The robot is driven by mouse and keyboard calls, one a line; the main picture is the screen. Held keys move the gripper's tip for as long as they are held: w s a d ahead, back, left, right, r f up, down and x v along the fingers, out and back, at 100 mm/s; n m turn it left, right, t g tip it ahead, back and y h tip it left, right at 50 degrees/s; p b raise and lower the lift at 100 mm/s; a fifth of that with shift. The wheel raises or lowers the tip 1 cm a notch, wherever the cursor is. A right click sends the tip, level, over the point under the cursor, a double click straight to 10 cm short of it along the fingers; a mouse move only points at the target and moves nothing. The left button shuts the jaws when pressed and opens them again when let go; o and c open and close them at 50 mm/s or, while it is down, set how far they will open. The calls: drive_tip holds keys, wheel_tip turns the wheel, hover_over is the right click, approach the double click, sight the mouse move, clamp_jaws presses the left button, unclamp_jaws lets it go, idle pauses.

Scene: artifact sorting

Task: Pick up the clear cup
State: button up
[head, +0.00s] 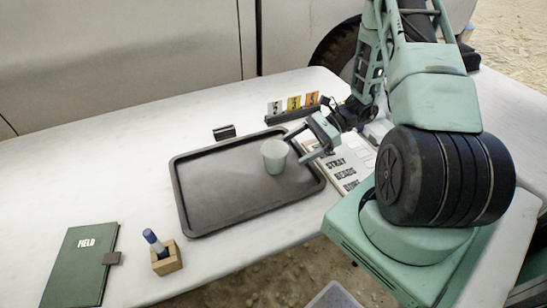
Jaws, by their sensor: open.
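The clear cup (274,157) is pale and translucent. It stands upright on the dark grey tray (205,190), toward the tray's right side. My gripper (295,147) is open just to the right of the cup, with its two fingers pointing left toward it. The fingertips are very near the cup's rim and right side. I cannot tell from this view whether they touch it or how far they reach around it.
Behind the tray stand a small dark holder (224,132) and a rack of coloured cards (293,104). A lettered board (345,165) lies right of the tray. A green book (80,265) and a wooden block with a blue-capped marker (166,258) are at front left.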

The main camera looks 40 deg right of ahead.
sight(266, 165)
drive_tip(key=shift+p+x, duration=0.65)
drive_tip(key=shift+x, duration=3.25)
drive_tip(key=shift+w, duration=0.15)
drive_tip(key=c, duration=1)
